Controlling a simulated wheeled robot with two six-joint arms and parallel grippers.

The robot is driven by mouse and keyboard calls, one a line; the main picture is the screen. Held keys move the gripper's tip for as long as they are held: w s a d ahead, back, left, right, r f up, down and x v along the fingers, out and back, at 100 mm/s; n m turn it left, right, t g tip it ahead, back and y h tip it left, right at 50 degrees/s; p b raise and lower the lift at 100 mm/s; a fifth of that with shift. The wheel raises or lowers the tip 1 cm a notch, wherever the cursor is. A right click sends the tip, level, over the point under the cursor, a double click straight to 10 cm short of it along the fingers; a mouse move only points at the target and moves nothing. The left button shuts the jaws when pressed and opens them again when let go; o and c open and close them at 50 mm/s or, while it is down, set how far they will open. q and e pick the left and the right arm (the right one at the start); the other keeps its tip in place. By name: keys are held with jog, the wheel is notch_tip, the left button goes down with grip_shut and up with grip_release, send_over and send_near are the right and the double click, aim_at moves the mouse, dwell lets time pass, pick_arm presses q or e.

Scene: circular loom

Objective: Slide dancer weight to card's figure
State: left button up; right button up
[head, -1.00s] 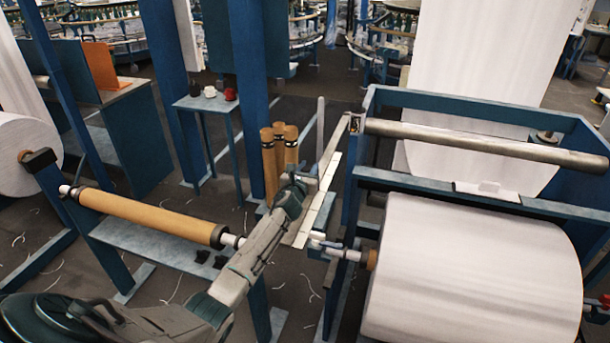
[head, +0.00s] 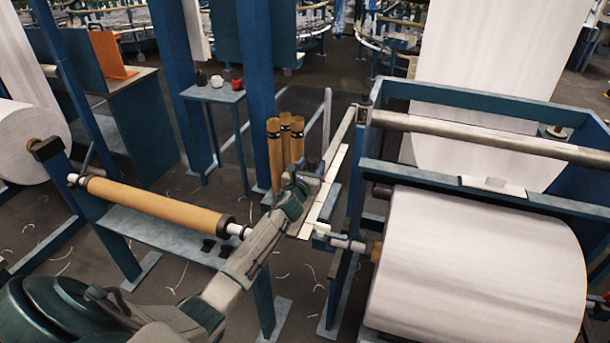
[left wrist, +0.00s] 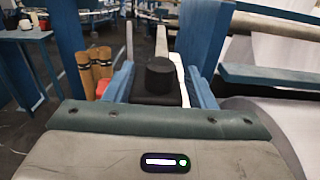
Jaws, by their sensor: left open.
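My left gripper (head: 304,180) reaches in from the left to the lower end of a pale slanting lever arm (head: 342,134). A long white strip (head: 325,192) slants just right of it. In the left wrist view a black round knob on a dark block (left wrist: 158,75), seemingly the dancer weight, sits ahead of the gripper housing, between its open jaws. I cannot tell whether the jaws touch it. In the head view my gripper hides it. A small white card (head: 492,186) lies on the blue frame rail; no figure on it is readable. My right gripper is out of view.
The blue loom frame (head: 485,97) and large white fabric roll (head: 475,260) stand to the right. A tan roller (head: 150,205) lies left of my arm. Several tan tubes (head: 273,150) stand behind the gripper. A small table (head: 212,93) holds cups farther back.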

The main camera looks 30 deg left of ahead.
pick_arm(q)
jog(key=v, duration=0.7)
dwell(0.3)
